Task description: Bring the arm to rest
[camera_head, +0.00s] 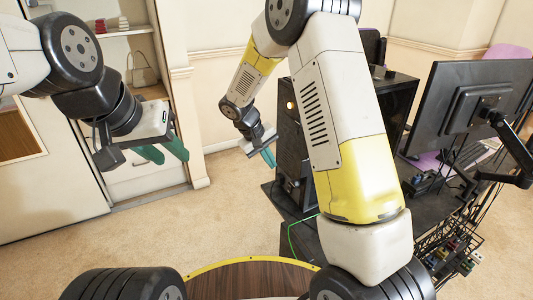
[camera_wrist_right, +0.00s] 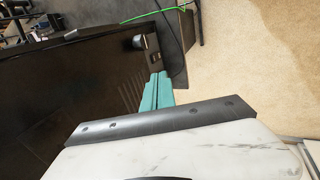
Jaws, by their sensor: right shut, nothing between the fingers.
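My right arm reaches up and over in the head view, with its gripper (camera_head: 268,157) hanging beside the black computer tower. Its teal fingers are together and empty; they also show pressed side by side in the right wrist view (camera_wrist_right: 158,91), in front of a dark panel. My left gripper (camera_head: 163,151) hangs at the left in the head view, with its two teal fingers apart and nothing seen between them. It is in front of the open shelf unit.
The computer tower (camera_head: 290,145) stands on a dark desk (camera_head: 417,205). A monitor (camera_head: 445,107) on a black arm is at the right. Cables and a green wire (camera_head: 291,235) hang near the desk. A shelf unit (camera_head: 130,32) stands at the back left. Carpet (camera_head: 225,205) between is clear.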

